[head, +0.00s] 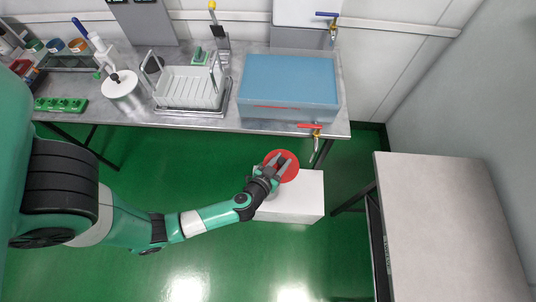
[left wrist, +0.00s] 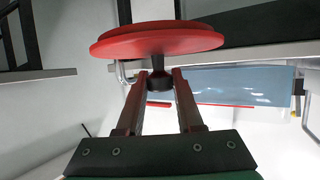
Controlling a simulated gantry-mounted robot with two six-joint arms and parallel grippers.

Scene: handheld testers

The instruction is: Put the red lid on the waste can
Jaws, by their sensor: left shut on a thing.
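The round red lid (head: 291,171) is at my left gripper (head: 277,163), over the white box-shaped block below the bench. In the left wrist view the red lid (left wrist: 160,38) shows with its dark knob between the fingertips of my left gripper (left wrist: 160,82). The left gripper is shut on this knob. I cannot pick out the waste can with certainty; the lid and gripper hide part of what is beneath them. My right gripper is not in view.
The white block (head: 300,203) stands on the green floor (head: 190,185). A bench (head: 225,123) behind carries a blue water basin (head: 288,85), a dish rack (head: 187,88) and a white-topped metal pot (head: 122,88). A grey table (head: 450,225) stands at the right.

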